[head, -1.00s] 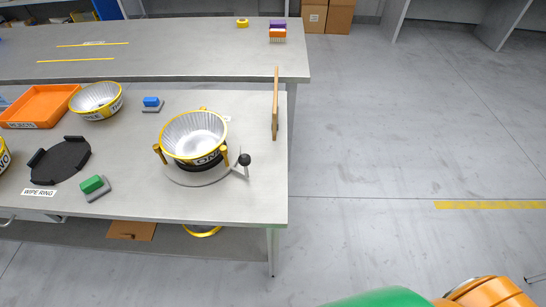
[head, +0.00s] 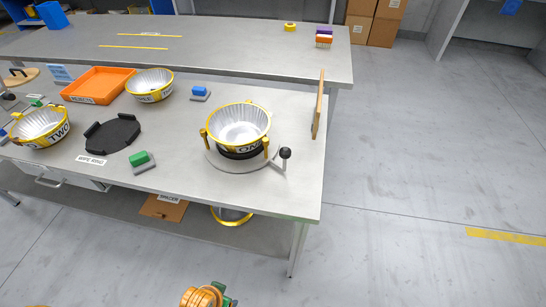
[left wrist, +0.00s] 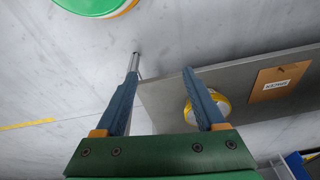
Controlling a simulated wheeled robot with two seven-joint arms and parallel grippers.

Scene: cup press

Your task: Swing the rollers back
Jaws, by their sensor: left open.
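A silver fluted bowl with a yellow rim (head: 239,123), marked ONE, sits in a round black and grey fixture (head: 212,156) near the table's right end. Orange-yellow rollers stand at its rim, one at the left (head: 205,135) and one at the front right (head: 266,147); both are against or very close to the rim. A lever with a black knob (head: 285,153) sticks out at the fixture's right. My left gripper (left wrist: 160,63) is open and empty in the left wrist view, with floor and the table's edge beyond it. My right gripper is not in view.
A wooden board (head: 319,105) stands upright at the table's right edge. A blue-topped block (head: 200,92), a green-topped block (head: 142,159), a black holder (head: 113,135), bowl TWO (head: 39,127), another bowl (head: 150,84) and an orange tray (head: 99,85) stand to the left.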

